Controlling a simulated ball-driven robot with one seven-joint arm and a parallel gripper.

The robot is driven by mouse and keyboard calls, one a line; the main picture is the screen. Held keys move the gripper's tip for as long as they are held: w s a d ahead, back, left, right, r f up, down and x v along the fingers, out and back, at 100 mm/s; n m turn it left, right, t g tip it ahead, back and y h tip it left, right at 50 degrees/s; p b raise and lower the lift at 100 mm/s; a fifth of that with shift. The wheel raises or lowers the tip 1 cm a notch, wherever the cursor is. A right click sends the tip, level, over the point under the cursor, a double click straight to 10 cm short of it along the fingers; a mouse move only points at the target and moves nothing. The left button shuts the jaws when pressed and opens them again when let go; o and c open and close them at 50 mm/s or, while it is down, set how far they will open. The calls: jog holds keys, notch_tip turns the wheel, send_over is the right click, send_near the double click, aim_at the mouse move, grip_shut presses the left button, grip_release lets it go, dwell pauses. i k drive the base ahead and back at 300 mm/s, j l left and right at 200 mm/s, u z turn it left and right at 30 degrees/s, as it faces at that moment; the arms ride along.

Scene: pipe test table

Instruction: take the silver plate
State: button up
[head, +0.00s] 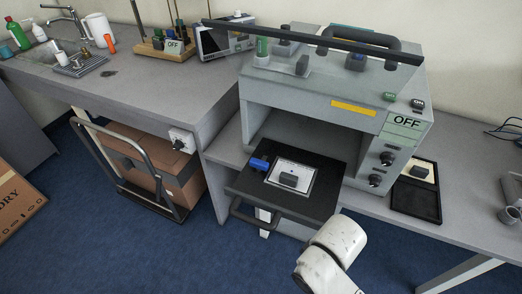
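A silver plate (306,175) with a dark block-shaped grip (289,180) on it lies flat on a black shelf (241,186) at the front of a grey machine (290,97). A small blue piece (259,163) sits at the plate's left edge. A white part of my arm shows at the bottom, just in front of the shelf. My gripper is not in view, so I cannot see whether it is open or shut.
A dark handle bar (310,43) crosses the machine's top. A black tray (415,201) lies to the right. A trolley with a cardboard box (150,165) stands at left. The blue floor in front is clear.

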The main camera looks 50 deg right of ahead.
aim_at(289, 175)
jog(key=l+z, duration=0.45)
jog(key=l, duration=1.1)
